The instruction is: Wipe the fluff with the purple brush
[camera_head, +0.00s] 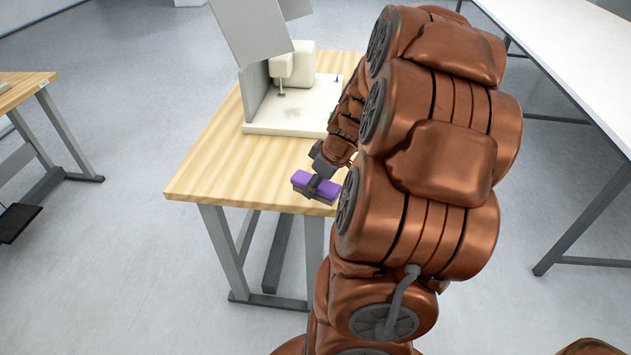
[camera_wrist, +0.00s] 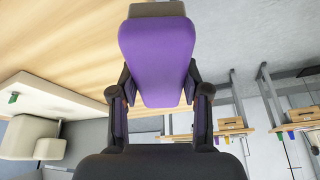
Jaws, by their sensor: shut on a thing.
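The purple brush (camera_head: 303,180) has a purple top and a grey lower part. My gripper (camera_head: 318,182) is shut on it near the front edge of the wooden table. I cannot tell whether the brush touches the tabletop. In the wrist view, the purple brush (camera_wrist: 157,45) sits between the two dark fingers of my gripper (camera_wrist: 158,92). A faint grey patch, perhaps the fluff, (camera_head: 293,112) lies on the white base plate of the machine, beyond the brush. It is too small to make out clearly.
The wooden table (camera_head: 225,165) is clear at its front left. The white machine (camera_head: 293,68) with grey panels (camera_head: 255,92) stands at the back. My arm hides the table's right side. A white table (camera_head: 575,45) stands at the right and another wooden table (camera_head: 20,88) at the left.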

